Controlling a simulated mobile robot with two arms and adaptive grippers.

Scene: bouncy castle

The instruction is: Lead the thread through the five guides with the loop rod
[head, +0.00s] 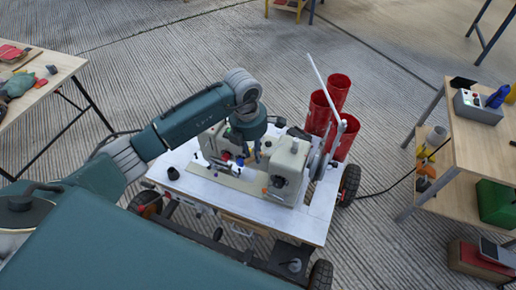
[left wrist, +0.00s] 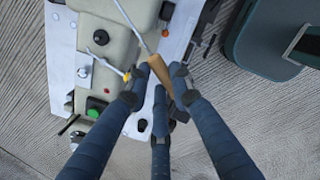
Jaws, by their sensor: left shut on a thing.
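My left gripper (head: 243,160) is over the cream sewing machine (head: 290,165) on the white-topped cart. In the left wrist view, my left gripper (left wrist: 158,92) has its blue fingers closed around the wooden handle of the loop rod (left wrist: 160,70). The thin metal shaft of the rod runs up over the machine body (left wrist: 110,40). A small metal fitting (left wrist: 100,37) and a knob (left wrist: 83,72) sit on the machine; I cannot tell which parts are thread guides. The thread is too thin to make out. My right gripper is not in view.
Red tubes (head: 337,92) and a slanted pale bar (head: 320,75) stand behind the machine. A wooden table (head: 45,78) is at the left, and a wooden bench (head: 470,140) with a grey control box (head: 478,105) at the right. Ribbed floor between them is mostly free.

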